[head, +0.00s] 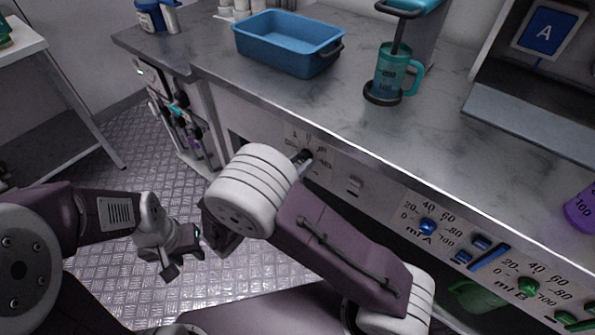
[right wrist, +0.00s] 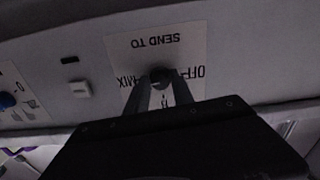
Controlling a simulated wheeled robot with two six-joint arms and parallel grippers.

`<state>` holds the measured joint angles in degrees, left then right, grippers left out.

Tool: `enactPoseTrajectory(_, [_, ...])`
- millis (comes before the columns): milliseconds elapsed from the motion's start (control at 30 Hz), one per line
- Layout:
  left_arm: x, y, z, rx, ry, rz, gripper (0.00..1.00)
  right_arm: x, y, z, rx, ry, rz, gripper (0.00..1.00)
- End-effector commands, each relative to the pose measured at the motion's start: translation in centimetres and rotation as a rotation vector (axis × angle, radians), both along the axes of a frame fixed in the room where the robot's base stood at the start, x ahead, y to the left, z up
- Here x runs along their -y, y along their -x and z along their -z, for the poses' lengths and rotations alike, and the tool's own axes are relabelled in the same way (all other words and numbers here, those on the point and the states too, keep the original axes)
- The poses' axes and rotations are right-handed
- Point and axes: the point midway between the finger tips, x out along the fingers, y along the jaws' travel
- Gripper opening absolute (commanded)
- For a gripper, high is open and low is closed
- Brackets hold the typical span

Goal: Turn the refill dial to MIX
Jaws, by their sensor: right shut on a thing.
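The refill dial (right wrist: 160,76) is a small dark knob on a white label plate (right wrist: 128,52) reading SEND TO, upside down in the right wrist view. MIX is printed to its left, OFF to its right, and another label below is partly hidden by a finger. My right gripper (right wrist: 161,88) is shut on the dial, one finger on each side. Which label the dial points to cannot be told. In the head view my right gripper (head: 303,157) reaches the plate on the counter front and mostly covers the dial. My left gripper (head: 187,256) is open and empty above the floor, away from the panel.
A white switch (right wrist: 80,89) is beside the plate. More dials, including a blue knob (head: 428,226) and a green knob (head: 529,287), line the panel to the right. A blue tub (head: 287,52) and a teal jug (head: 393,72) stand on the counter above.

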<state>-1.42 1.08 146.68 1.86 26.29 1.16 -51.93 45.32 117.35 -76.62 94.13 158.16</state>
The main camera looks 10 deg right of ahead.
Motion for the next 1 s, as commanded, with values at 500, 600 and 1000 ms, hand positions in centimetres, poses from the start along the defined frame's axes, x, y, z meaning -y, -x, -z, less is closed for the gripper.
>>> enactPoseTrajectory(500, [0.00, 0.00, 1.54, 0.000, 0.000, 0.000, 0.36, 0.03, -0.09, -0.26, 0.075, -0.052, -0.001, 0.00])
enactPoseTrajectory(600, [0.00, 0.00, 1.52, 0.000, 0.000, 0.000, 0.36, 0.03, -0.09, -0.28, 0.075, -0.052, -0.001, 0.00])
enactPoseTrajectory(1000, [0.00, 0.00, 1.54, 0.000, 0.000, 0.000, 0.36, 0.00, -0.07, -0.14, 0.071, -0.053, 0.000, 0.50])
